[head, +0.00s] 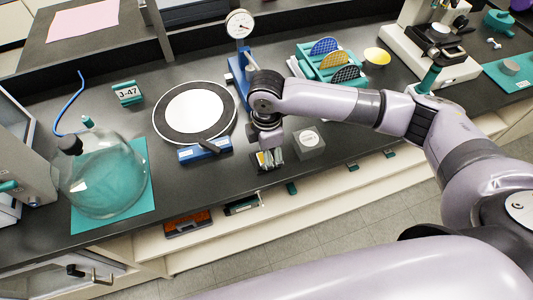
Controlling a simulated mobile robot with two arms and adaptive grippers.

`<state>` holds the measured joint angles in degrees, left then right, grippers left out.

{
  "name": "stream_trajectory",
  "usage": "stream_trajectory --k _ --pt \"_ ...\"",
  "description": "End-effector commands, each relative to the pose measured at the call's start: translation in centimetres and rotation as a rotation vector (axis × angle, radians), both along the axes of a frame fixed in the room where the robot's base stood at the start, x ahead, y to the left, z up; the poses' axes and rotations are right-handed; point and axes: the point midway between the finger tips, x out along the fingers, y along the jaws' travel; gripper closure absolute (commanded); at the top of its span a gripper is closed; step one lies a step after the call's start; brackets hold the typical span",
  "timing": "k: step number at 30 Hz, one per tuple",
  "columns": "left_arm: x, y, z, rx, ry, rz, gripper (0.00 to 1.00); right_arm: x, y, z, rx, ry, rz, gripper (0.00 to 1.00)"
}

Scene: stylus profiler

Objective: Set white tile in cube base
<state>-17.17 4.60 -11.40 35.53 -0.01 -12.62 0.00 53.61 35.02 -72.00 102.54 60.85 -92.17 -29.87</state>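My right gripper (268,150) points down at the bench's front edge, left of a grey cube-shaped block (311,149) with a pale round face on top. This block may be the cube base. Thin upright pieces in a small dark holder (261,165), one whitish and one yellowish, show at the fingertips. I cannot tell which is the white tile, or whether the fingers grip one; the wrist hides much of this spot. My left gripper is not in view.
A round black plate with a white disc (195,110) lies to the left. A dial gauge (239,24) on a blue stand is behind the gripper. A teal rack of wafers (327,62) and a microscope (438,35) stand right. A glass flask (100,175) stands far left.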

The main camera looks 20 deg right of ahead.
Motion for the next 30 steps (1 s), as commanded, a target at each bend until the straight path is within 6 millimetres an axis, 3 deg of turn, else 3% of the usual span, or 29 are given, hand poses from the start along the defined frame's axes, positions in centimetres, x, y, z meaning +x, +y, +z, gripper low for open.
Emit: stream_trajectory --k 15,21,30 --pt "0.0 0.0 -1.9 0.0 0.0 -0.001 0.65 0.3 0.1 10.6 0.003 -0.011 0.0 0.49" --pt "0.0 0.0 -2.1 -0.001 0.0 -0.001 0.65 0.3 0.0 12.3 0.002 -0.009 -0.002 0.49" --pt "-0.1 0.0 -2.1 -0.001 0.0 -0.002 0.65 0.3 0.0 12.5 0.002 -0.008 -0.002 0.49"
